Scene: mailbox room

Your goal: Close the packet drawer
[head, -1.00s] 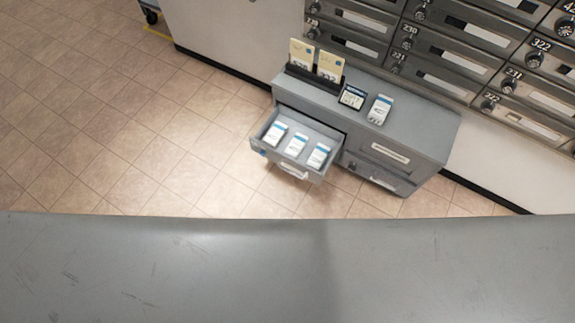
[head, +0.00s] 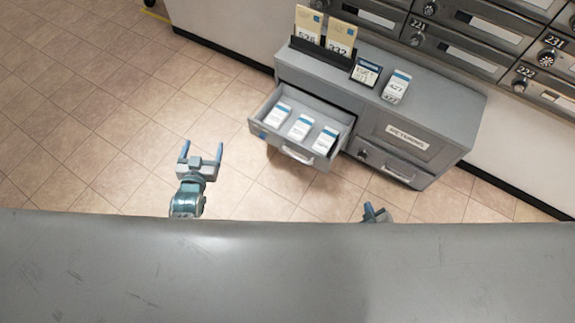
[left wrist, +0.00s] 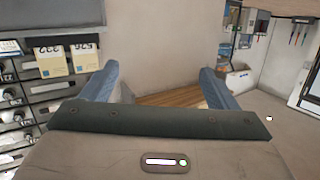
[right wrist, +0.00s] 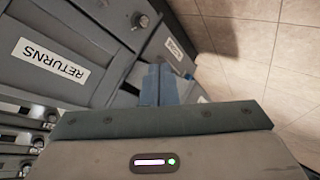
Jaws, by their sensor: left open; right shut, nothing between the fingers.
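The packet drawer (head: 273,136) is pulled out from the left part of the grey cabinet (head: 432,97). It holds three white packets with blue bands, and its pale handle (head: 298,154) is on the front. My left gripper (head: 203,148) is open and empty, left of the drawer and apart from it. My right gripper (head: 374,208) is shut and empty, below and right of the drawer in the head view, partly hidden by the grey surface in front. In the right wrist view its shut fingers (right wrist: 158,84) show before the cabinet front. The left fingers (left wrist: 158,86) show spread apart.
On the cabinet top stand a holder with two cream cards (head: 325,34), a small dark display (head: 366,72) and a white packet (head: 397,86). A RETURNS label (head: 408,137) is on the cabinet front. Mailboxes (head: 470,25) line the wall. The tiled floor (head: 110,120) left is clear.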

